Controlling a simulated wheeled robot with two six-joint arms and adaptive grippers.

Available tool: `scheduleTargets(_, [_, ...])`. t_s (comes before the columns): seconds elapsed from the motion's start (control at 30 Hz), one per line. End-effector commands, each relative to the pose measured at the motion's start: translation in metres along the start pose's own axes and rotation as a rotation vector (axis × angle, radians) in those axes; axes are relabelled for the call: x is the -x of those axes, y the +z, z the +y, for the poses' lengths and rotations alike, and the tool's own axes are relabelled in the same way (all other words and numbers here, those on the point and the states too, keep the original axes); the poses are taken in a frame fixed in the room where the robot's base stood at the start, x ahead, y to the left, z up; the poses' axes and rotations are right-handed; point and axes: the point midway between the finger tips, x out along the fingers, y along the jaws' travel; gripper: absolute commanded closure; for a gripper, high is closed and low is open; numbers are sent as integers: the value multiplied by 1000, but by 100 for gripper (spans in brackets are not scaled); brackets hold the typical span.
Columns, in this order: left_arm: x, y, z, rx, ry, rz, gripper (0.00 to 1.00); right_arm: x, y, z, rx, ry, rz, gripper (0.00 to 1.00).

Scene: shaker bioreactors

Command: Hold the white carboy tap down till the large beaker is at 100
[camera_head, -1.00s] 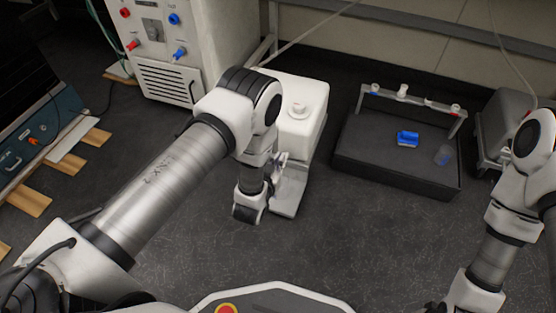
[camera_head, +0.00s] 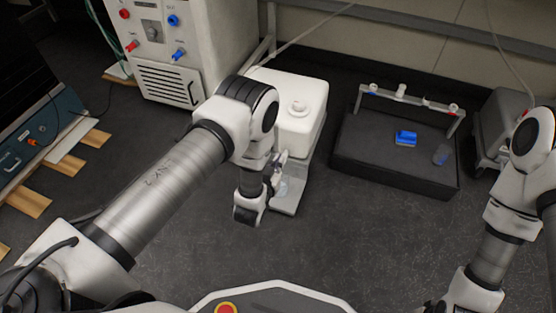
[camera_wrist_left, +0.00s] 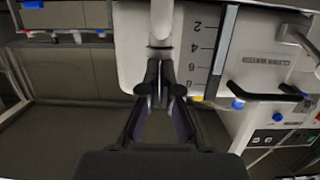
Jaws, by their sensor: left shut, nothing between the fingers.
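The white carboy (camera_head: 305,122) stands on the floor behind my left wrist. Its wall and a printed scale show in the left wrist view (camera_wrist_left: 200,50). My left gripper (camera_head: 279,166) is at the carboy's front, low down. In the left wrist view its fingers (camera_wrist_left: 160,85) are shut and empty, with the tips right at a white tap-like piece (camera_wrist_left: 161,25); I cannot tell whether they press it. A clear vessel, likely the large beaker (camera_head: 284,188), shows partly below the gripper on a pale base (camera_head: 291,203). Its level cannot be read. My right gripper is out of view.
A cabinet with coloured ports (camera_head: 172,75) stands at the back left. The floor in front is clear.

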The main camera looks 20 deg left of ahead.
Motion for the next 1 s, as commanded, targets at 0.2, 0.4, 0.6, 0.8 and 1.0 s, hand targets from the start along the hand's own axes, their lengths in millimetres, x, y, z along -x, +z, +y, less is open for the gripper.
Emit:
scheduleTargets(0.2, [4,14,0,0,0,-32,100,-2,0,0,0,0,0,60])
scheduleTargets(0.4, [4,14,0,0,0,-32,100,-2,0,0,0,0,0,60])
scheduleTargets(0.6, [3,12,0,0,0,-27,100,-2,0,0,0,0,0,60])
scheduleTargets(0.8, [2,8,0,0,0,-21,100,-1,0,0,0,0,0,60])
scheduleTargets(1.0, [2,7,0,0,0,-17,100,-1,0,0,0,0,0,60])
